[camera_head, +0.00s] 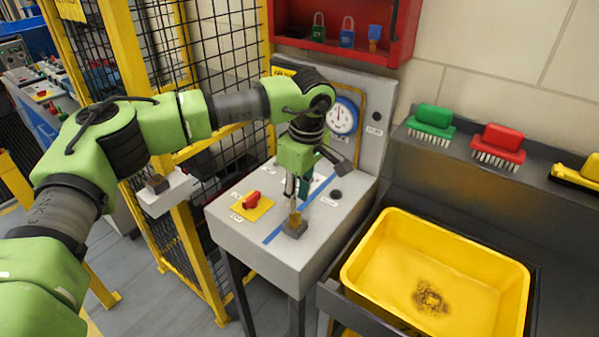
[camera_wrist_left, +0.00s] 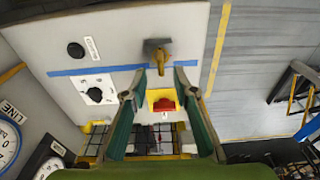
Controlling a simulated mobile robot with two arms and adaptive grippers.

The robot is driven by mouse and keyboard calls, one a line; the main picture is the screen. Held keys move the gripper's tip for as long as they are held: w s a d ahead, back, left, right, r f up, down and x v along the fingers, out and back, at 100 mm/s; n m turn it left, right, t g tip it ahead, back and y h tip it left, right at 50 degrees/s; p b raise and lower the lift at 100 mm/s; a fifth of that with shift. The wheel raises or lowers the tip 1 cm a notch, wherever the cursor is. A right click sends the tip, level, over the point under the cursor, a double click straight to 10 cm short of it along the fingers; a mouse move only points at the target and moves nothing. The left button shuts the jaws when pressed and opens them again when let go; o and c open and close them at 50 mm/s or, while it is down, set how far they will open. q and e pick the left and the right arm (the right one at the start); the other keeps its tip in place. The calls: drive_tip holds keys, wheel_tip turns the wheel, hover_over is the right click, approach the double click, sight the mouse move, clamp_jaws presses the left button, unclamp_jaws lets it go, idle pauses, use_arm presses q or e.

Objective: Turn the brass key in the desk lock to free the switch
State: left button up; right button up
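The brass key (camera_head: 295,217) stands at the dark lock block (camera_head: 295,229) near the front edge of the grey desk top (camera_head: 262,240). It also shows in the left wrist view (camera_wrist_left: 161,57), just beyond my fingertips. My left gripper (camera_head: 294,203) points down close above the key; its two teal fingers are apart in the left wrist view (camera_wrist_left: 160,72). I cannot tell whether a finger touches the key. The red switch (camera_head: 252,199) sits on a yellow plate left of the key and also shows between the fingers in the wrist view (camera_wrist_left: 164,104). My right gripper is out of view.
A yellow bin (camera_head: 380,250) stands right of the desk. A black button (camera_head: 336,194) and a gauge (camera_head: 342,117) are behind the key. Yellow fencing (camera_head: 187,235) stands left, with a white ledge (camera_head: 160,202) holding a dark block. A red cabinet (camera_head: 405,35) hangs above.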

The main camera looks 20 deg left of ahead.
sight(295, 220)
use_arm(q)
drive_tip(key=f, duration=0.3)
drive_tip(key=shift+a+f+p, duration=0.1)
drive_tip(key=shift+a+p, duration=0.15)
drive_tip(key=shift+p, duration=0.15)
drive_tip(key=shift+f, duration=0.4)
clamp_jaws()
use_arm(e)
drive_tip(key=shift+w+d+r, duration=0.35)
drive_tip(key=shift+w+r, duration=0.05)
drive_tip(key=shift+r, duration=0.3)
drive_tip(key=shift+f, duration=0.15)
